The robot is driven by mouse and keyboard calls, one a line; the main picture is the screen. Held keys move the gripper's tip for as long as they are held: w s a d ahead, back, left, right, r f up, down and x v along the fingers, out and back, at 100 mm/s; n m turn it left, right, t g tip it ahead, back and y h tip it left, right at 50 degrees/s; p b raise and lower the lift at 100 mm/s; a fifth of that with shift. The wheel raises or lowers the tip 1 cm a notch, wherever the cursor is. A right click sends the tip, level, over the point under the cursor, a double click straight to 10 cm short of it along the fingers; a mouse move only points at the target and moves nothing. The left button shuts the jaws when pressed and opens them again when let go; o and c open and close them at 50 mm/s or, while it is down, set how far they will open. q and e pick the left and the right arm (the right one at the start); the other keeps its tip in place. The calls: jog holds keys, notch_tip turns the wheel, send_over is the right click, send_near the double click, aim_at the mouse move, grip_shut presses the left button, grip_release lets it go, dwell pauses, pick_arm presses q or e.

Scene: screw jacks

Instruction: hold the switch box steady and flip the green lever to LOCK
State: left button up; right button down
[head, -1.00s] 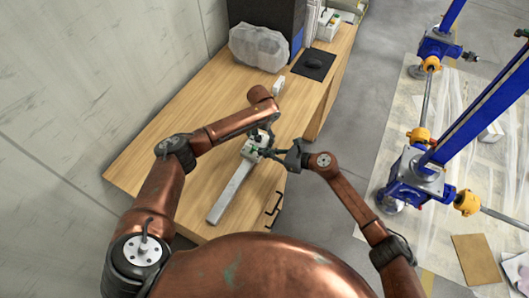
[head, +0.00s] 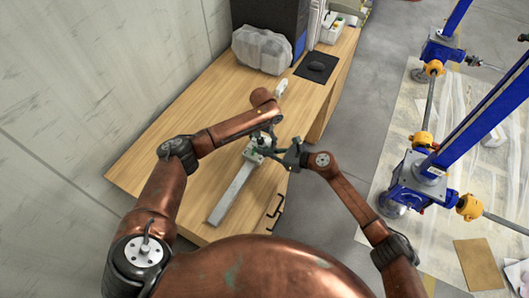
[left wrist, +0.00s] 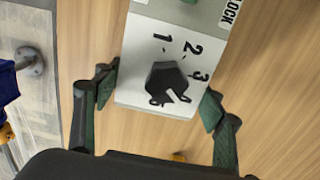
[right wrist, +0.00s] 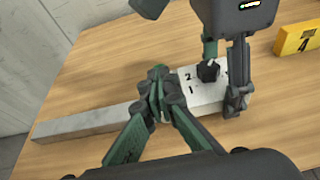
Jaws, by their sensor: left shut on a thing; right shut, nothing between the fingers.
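The switch box (left wrist: 160,65) is white, with a black knob (left wrist: 168,82) marked 1, 2, 3 and a LOCK label at its top edge in the left wrist view. My left gripper (left wrist: 155,105) is shut on the box, one finger on each side. The box also shows in the right wrist view (right wrist: 205,95).
A long grey bar (head: 231,194) extends from the box along the wooden table (head: 180,140). A yellow block (right wrist: 297,39) lies beyond the box. Black hooked wire (head: 275,208) lies near the table edge.

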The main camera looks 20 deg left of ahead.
jog(key=shift+w+a+r, duration=0.1)
jog(key=shift+a+r, duration=0.3)
jog(key=shift+a, duration=0.4)
jog(key=shift+w+a+r, duration=0.1)
jog(key=shift+a+r, duration=0.25)
jog(key=shift+a, duration=0.4)
jog(key=shift+r, duration=0.2)
jog(key=shift+r, duration=0.55)
jog(key=shift+d, duration=0.1)
jog(key=v, duration=1.2)
pick_arm(q)
jog(key=o, duration=2.2)
